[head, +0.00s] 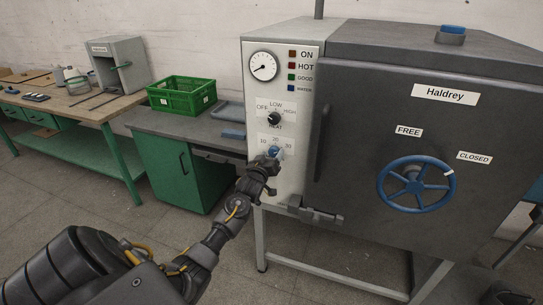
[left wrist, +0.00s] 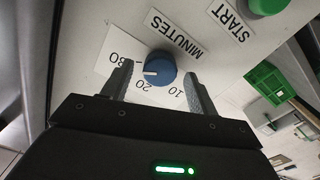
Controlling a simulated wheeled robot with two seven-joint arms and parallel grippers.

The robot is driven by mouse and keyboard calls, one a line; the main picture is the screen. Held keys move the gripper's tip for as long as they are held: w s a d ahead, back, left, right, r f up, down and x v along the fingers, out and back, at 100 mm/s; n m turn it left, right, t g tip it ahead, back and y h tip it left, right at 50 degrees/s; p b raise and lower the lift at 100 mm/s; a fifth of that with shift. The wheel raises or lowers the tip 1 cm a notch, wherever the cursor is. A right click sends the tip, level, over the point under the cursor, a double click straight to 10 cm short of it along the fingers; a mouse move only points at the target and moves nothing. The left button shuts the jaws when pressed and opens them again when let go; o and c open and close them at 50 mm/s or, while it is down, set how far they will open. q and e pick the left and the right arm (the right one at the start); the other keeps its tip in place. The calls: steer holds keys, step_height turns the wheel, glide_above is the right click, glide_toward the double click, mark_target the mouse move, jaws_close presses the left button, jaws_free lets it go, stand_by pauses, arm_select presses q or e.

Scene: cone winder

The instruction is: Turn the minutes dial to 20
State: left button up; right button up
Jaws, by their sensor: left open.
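The minutes dial is a blue round knob (left wrist: 160,67) with a white pointer mark, under the word MINUTES, in the left wrist view. Its scale reads 10, 20 and 30, and the mark appears to point between 20 and 30. In the head view the dial (head: 273,150) sits low on the pale control panel (head: 258,186). My left gripper (left wrist: 159,72) is open, with one finger on each side of the dial; I cannot tell whether they touch it. In the head view the left gripper (head: 269,161) is right at the dial and partly covers it.
Above the dial are a black heat knob (head: 274,118) and a round gauge (head: 263,66). A green START button (left wrist: 268,4) shows in the wrist view. The dark machine door with a blue handwheel (head: 416,183) is to the right. A green crate (head: 182,95) stands on the left bench.

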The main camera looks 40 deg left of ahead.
arm_select(q)
steer(key=c, duration=0.8)
steer(key=shift+d, duration=0.15)
steer(key=shift+c, duration=1)
